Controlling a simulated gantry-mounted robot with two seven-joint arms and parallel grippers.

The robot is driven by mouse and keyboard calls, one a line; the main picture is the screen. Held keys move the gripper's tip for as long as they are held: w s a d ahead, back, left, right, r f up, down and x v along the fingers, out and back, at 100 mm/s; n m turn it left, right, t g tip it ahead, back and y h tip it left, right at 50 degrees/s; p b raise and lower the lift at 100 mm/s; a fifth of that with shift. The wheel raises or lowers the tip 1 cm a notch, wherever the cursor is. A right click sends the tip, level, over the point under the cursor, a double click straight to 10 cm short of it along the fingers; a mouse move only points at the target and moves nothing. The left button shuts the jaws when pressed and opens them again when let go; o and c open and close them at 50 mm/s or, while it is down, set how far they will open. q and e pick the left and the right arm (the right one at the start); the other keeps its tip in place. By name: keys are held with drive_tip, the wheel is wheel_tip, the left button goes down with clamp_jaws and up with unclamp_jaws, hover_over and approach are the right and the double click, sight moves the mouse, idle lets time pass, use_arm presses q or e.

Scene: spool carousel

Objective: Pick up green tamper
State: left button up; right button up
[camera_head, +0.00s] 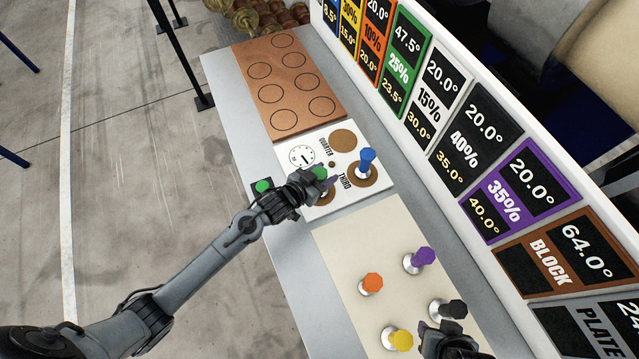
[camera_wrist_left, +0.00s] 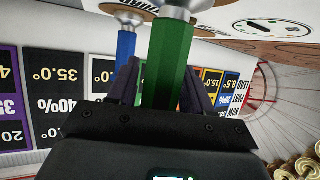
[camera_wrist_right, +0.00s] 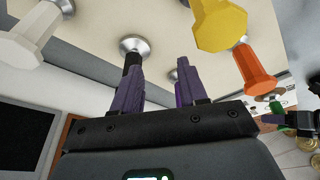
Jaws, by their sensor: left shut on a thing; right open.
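The green tamper (camera_head: 319,172) is at the white panel in the head view, mostly covered by my left gripper (camera_head: 326,184). In the left wrist view its green faceted handle (camera_wrist_left: 168,62) stands between the two fingers, with its metal base at the top edge. My left gripper is shut on this handle. I cannot tell whether the base touches the panel. My right gripper (camera_head: 446,326) is open, close to the black tamper (camera_head: 449,309). In the right wrist view the black handle (camera_wrist_right: 131,62) shows just beyond one finger, and nothing is clearly held.
A blue tamper (camera_head: 366,161) stands on the white panel close to my left gripper. Purple (camera_head: 423,257), orange (camera_head: 372,282) and yellow (camera_head: 400,340) tampers stand on the cream mat (camera_head: 350,238). A brown board with circles (camera_head: 284,68) lies beyond. A sign wall (camera_head: 455,150) borders the right.

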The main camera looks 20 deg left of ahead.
use_arm(q)
drive_tip(key=shift+c, duration=0.6)
drive_tip(key=shift+r, duration=0.1)
